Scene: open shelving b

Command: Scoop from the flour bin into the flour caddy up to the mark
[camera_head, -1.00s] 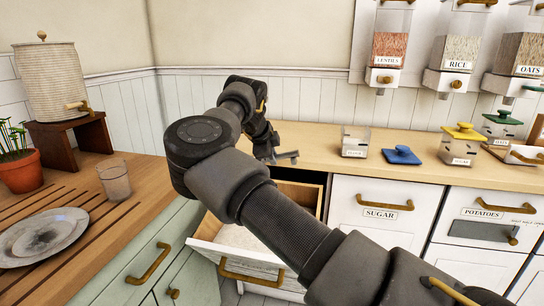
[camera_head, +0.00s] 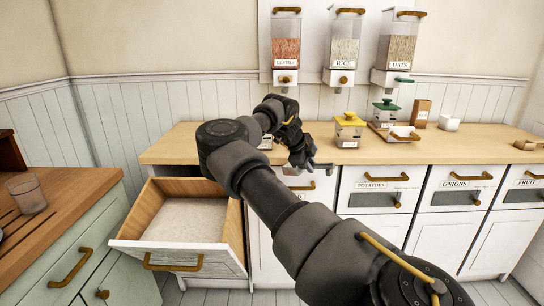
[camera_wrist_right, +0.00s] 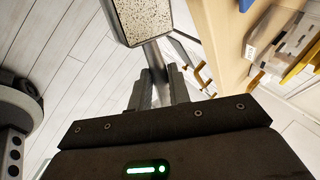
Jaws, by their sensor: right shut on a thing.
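The flour bin (camera_head: 236,225) is the pulled-out drawer at lower left in the head view, with pale flour inside. My right gripper (camera_head: 303,158) is right of it, by the counter's front edge. It is shut on the scoop's grey handle, which shows in the right wrist view (camera_wrist_right: 153,57). The scoop (camera_wrist_right: 125,40) holds a pale, grainy fill. In the head view, only the scoop's grey edge (camera_head: 318,167) shows. The flour caddy (camera_head: 265,144) stands on the counter, mostly hidden behind my right arm. My left gripper is out of view.
A yellow-lidded caddy (camera_head: 349,134) and a green-lidded caddy (camera_head: 384,116) stand on the counter (camera_head: 440,150) to the right. Dispensers (camera_head: 343,48) hang above it. A glass (camera_head: 27,195) stands on the left wooden top. The counter's far-left end is clear.

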